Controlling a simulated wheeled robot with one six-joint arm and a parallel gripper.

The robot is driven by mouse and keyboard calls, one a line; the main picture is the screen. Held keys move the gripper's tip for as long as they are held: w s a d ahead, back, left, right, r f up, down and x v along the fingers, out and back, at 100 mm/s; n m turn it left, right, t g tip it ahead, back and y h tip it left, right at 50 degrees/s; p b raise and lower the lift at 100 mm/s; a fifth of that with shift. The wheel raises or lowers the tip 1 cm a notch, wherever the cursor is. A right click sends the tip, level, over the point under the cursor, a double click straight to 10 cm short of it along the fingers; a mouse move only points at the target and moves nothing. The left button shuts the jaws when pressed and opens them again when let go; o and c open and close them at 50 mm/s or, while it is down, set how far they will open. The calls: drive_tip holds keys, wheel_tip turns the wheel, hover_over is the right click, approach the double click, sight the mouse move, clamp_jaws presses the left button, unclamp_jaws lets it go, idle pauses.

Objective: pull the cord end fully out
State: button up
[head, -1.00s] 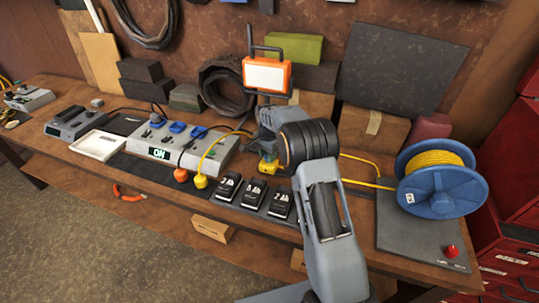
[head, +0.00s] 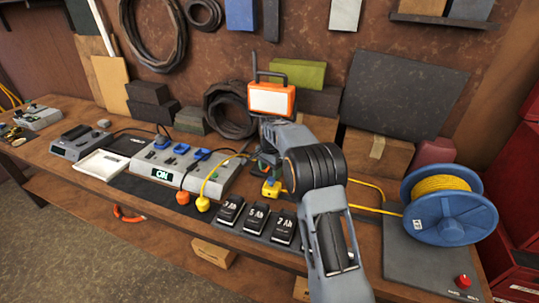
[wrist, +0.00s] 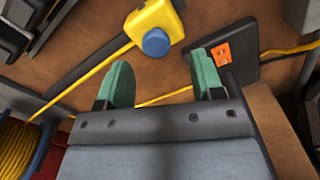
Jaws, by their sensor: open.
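The yellow cord is wound on a blue reel (head: 447,212) at the right of the bench in the head view. Its free length runs left along the bench toward a yellow block (head: 270,189) below my gripper (head: 268,168). In the wrist view, a yellow block (wrist: 152,20) with a round blue knob has a yellow strand running from it toward the reel (wrist: 20,150). My gripper (wrist: 161,78) is open, with green fingertips apart and nothing seen held. Another stretch of yellow cord (wrist: 165,97) passes behind the fingers. I cannot tell which part is the cord end.
A dark plate with an orange socket (wrist: 221,53) lies by one finger. A power strip (head: 180,165) reading ON, several black batteries (head: 257,222) and an orange work lamp (head: 271,99) crowd the bench. A red button (head: 463,281) is at the front right.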

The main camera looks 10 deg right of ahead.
sight(270, 178)
wheel_tip(270, 178, up, 10)
drive_tip(key=shift+f, duration=0.15)
idle(0.5)
wheel_tip(270, 178, down, 4)
drive_tip(key=s+n, duration=0.3)
drive_tip(key=n, duration=0.2)
drive_tip(key=s+r+n+t, duration=0.2)
drive_tip(key=s+n, duration=0.1)
drive_tip(key=s, duration=1.1)
drive_tip(key=s+r+n+t, duration=0.2)
drive_tip(key=s+n, duration=0.1)
drive_tip(key=s, duration=1.1)
drive_tip(key=shift+s+a+r, duration=0.25)
drive_tip(key=shift+s+r, duration=0.05)
drive_tip(key=shift+s, duration=0.05)
